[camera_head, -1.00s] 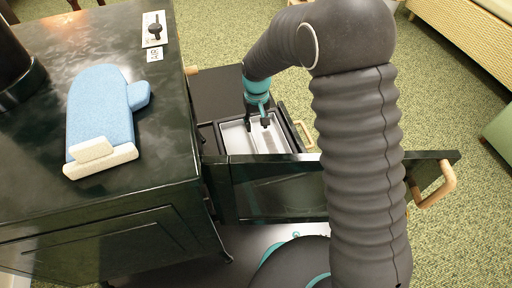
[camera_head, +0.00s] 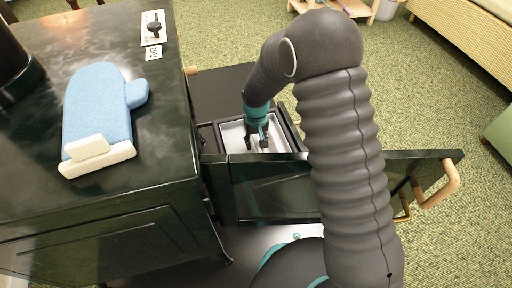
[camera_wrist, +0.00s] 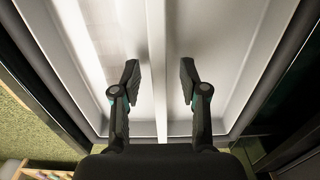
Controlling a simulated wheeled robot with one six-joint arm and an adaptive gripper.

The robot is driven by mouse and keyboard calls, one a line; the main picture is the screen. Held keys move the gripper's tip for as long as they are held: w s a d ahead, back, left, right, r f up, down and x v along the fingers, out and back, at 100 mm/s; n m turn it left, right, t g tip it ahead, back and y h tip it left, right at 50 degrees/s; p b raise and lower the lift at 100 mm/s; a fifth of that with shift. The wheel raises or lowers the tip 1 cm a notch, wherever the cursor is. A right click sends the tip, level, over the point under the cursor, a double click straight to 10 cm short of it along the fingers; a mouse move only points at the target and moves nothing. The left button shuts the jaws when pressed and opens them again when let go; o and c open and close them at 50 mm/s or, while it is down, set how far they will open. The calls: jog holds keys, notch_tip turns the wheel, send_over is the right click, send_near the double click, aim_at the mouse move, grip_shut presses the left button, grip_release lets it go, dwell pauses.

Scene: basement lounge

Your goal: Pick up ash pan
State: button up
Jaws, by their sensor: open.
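The ash pan (camera_head: 232,134) is a pale grey-white metal tray inside the opened dark drawer of the stove. In the wrist view the pan (camera_wrist: 217,55) fills most of the picture, with a thin upright divider (camera_wrist: 157,45) down its middle. My gripper (camera_head: 257,145) points down over the pan. In the wrist view my gripper (camera_wrist: 160,72) is open, one finger on each side of the divider, apparently not touching it. How far the fingertips reach down into the pan is unclear. My arm hides part of the drawer's right side.
The dark green stove (camera_head: 165,85) stands at left, with a blue oven mitt (camera_head: 97,110) on top. An open door (camera_head: 275,188) with a wooden handle (camera_head: 440,182) stands in front of the pan. Green carpet is clear at right.

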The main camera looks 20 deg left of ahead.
jog(key=shift+c, duration=0.3)
grip_shut()
jog(key=shift+r, duration=0.1)
